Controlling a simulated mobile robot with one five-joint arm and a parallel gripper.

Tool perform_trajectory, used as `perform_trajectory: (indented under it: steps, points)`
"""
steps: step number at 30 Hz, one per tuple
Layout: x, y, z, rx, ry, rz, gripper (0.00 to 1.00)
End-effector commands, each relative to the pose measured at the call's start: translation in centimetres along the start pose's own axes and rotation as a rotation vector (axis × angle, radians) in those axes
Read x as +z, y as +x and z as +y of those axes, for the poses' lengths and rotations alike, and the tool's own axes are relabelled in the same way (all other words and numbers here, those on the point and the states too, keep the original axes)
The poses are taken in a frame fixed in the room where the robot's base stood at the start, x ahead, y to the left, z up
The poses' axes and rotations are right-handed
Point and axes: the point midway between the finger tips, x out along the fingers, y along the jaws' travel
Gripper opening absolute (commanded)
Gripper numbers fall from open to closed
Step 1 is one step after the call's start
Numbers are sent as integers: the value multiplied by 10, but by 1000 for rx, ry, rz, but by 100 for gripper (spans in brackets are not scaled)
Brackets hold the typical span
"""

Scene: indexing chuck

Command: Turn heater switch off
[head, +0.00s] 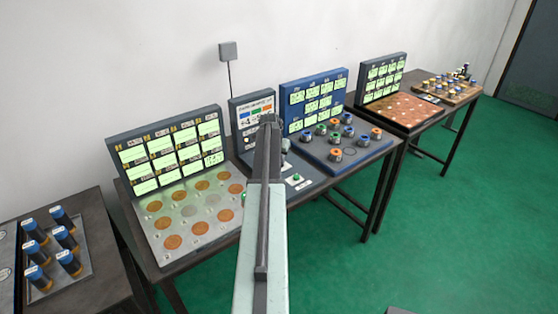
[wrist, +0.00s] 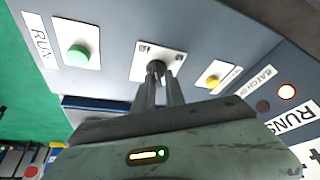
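In the wrist view, a small dark switch (wrist: 155,68) stands on a white plate (wrist: 139,63) on the grey panel, between a green button and a yellow button.
The green button (wrist: 78,55) by the RUN label and the yellow button (wrist: 212,81) flank the switch. A lit red lamp (wrist: 286,91) is farther right. In the head view, a board of copper discs (head: 160,247) lies left, and a blue knob station (head: 367,150) right.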

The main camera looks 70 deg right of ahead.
Motion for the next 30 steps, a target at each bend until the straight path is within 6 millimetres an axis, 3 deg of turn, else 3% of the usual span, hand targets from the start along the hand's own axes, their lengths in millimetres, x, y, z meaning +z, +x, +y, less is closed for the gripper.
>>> perform_trajectory:
  steps: [13, 17, 24, 30]
  points:
    - [0, -5, 2, 4, 1, -3, 30]
    - [-1, -22, 2, 4, 1, -3, 30]
    - [-2, -69, 1, 3, 1, -3, 30]
    - [0, -81, 0, 2, 1, -2, 30]
